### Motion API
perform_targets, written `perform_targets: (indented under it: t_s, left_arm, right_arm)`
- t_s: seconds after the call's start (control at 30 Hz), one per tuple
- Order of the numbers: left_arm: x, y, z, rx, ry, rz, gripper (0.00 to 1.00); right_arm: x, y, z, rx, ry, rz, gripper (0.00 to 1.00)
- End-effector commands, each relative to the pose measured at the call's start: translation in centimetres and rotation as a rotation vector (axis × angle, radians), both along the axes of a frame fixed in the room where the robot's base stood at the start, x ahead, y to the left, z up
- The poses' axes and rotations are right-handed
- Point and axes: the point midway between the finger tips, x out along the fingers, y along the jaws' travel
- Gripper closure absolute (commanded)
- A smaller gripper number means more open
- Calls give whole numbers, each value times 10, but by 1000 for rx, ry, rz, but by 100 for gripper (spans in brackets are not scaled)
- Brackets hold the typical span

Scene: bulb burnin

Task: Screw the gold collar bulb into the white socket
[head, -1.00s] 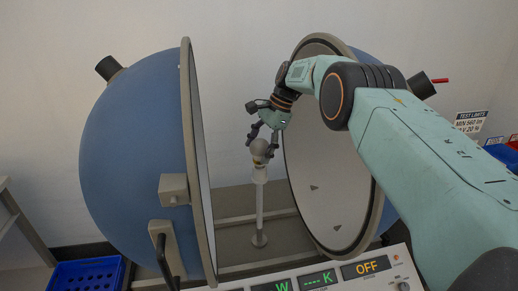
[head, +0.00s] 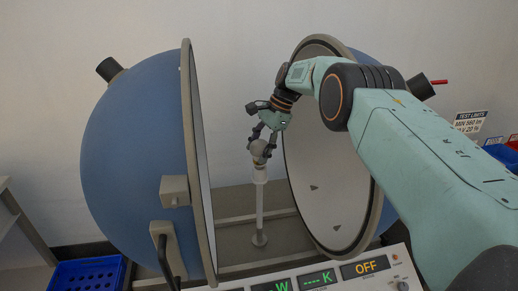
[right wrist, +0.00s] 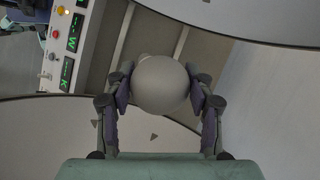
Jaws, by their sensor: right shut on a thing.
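The bulb (head: 259,149) is a greyish globe standing upright on top of the white socket (head: 260,174), which sits on a thin post between the halves of the open sphere. My right gripper (head: 262,146) reaches down from above and is shut on the bulb's globe. In the right wrist view the globe (right wrist: 161,85) sits between both finger pads. The globe hides the collar and socket there. In the head view the collar is too small to judge how deep it sits in the socket. My left gripper is in neither view.
The blue sphere's left half (head: 135,150) and the right half's rim (head: 290,180) stand close on either side of the post. A control panel (head: 335,277) with green readouts and an orange OFF display is in front. A blue crate (head: 88,275) is at lower left.

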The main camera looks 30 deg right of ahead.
Motion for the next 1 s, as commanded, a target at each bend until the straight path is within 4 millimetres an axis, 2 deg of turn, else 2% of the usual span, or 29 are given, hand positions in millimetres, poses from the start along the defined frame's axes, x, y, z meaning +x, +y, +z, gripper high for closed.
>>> perform_targets:
  t_s: [0.03,0.17,0.27,1.0]
  left_arm:
    - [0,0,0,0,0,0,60]
    - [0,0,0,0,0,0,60]
    - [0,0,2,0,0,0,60]
    - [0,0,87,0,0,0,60]
  right_arm:
    - [0,0,0,0,0,0,66]
    - [0,0,0,0,0,0,77]
    - [0,0,1,0,0,-6,78]
    - [0,0,4,-1,4,-527,78]
